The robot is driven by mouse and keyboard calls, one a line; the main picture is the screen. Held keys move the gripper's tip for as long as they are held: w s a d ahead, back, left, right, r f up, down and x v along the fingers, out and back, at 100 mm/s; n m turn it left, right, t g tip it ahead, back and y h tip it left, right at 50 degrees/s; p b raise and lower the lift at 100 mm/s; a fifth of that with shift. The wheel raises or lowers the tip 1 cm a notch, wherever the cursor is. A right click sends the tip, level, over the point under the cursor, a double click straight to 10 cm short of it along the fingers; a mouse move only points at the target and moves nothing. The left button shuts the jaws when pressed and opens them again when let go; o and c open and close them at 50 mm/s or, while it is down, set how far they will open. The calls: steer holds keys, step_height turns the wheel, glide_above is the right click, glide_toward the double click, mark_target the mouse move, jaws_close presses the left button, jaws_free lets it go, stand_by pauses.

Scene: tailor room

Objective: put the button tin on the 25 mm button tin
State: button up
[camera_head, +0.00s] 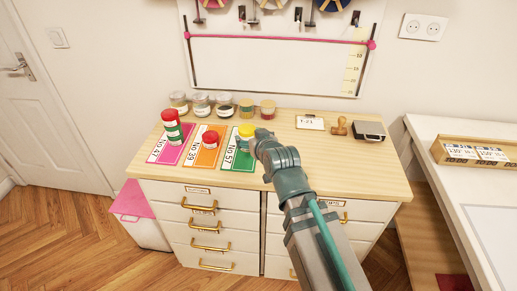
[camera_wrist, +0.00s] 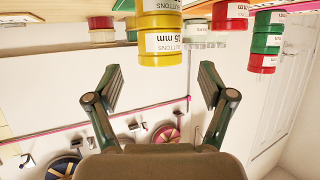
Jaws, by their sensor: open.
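The wrist view is upside down. A yellow stack of button tins (camera_wrist: 160,42) stands ahead, between the lines of my open, empty fingers (camera_wrist: 161,72); in the head view, yellow (camera_head: 246,129) shows on the green card behind my gripper (camera_head: 249,142), which partly hides it. A single red tin (camera_head: 210,138) stands on the orange card and also shows in the wrist view (camera_wrist: 230,14). A stack of red and green tins (camera_head: 171,127) stands on the pink card; it also shows in the wrist view (camera_wrist: 265,42). Labels carry millimetre sizes, but I cannot read them surely.
Several glass jars (camera_head: 200,105) and small tins line the back of the wooden dresser top (camera_head: 300,160). A card (camera_head: 310,122), a stamp (camera_head: 338,127) and a dark case (camera_head: 370,132) lie to the right. A pink rail (camera_head: 280,38) hangs on the wall behind.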

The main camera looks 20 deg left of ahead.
steer(key=shift+s+f+b, duration=0.1)
steer(key=shift+f+b, duration=0.15)
steer(key=shift+b, duration=0.3)
steer(key=b+v, duration=0.2)
steer(key=b, duration=0.4)
steer(key=shift+s+d+b, duration=0.1)
steer(key=shift+d+b, duration=0.05)
steer(key=shift+b, duration=0.25)
steer(key=shift+b+v, duration=0.6)
steer(key=shift+v, duration=1.1)
steer(key=shift+r, duration=0.2)
